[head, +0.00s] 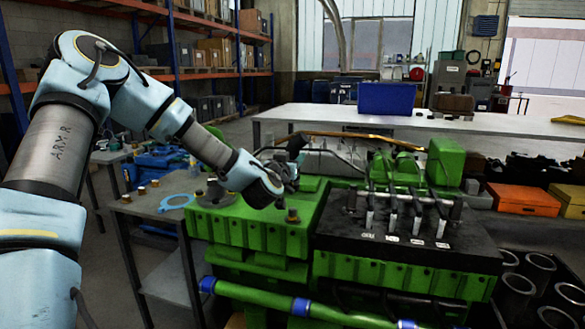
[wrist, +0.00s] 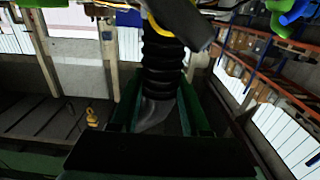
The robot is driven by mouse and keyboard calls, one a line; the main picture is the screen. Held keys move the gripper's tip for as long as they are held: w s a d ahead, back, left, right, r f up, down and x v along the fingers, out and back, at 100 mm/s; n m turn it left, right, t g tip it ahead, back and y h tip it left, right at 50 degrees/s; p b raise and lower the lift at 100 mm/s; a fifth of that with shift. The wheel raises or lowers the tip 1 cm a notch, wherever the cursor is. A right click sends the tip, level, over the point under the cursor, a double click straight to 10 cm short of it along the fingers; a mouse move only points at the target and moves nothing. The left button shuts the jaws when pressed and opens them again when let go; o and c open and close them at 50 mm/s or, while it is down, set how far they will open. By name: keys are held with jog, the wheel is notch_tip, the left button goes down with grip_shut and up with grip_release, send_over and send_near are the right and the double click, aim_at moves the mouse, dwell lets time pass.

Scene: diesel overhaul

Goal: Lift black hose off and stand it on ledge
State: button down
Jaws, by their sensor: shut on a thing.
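The black hose (wrist: 162,70) is a ribbed, bellows-like tube in the middle of the wrist view. It runs between the two fingers of my gripper (wrist: 158,115), which are shut on it. In the head view my gripper (head: 290,172) is above the green engine (head: 250,232), near its back edge. The hose is hard to make out there, being small and dark against the engine parts. I cannot tell whether the hose touches anything below, or which surface is the ledge.
A black-topped block with upright metal parts (head: 405,240) stands right of my gripper. A grey side table (head: 150,203) with a blue ring (head: 177,202) is at left. A long white bench (head: 480,126) with a blue bin (head: 388,98) is behind. A green pipe (head: 262,292) runs in front.

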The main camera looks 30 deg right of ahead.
jog(key=shift+r+p, duration=1.35)
jog(key=shift+r, duration=1.2)
jog(key=shift+f, duration=0.1)
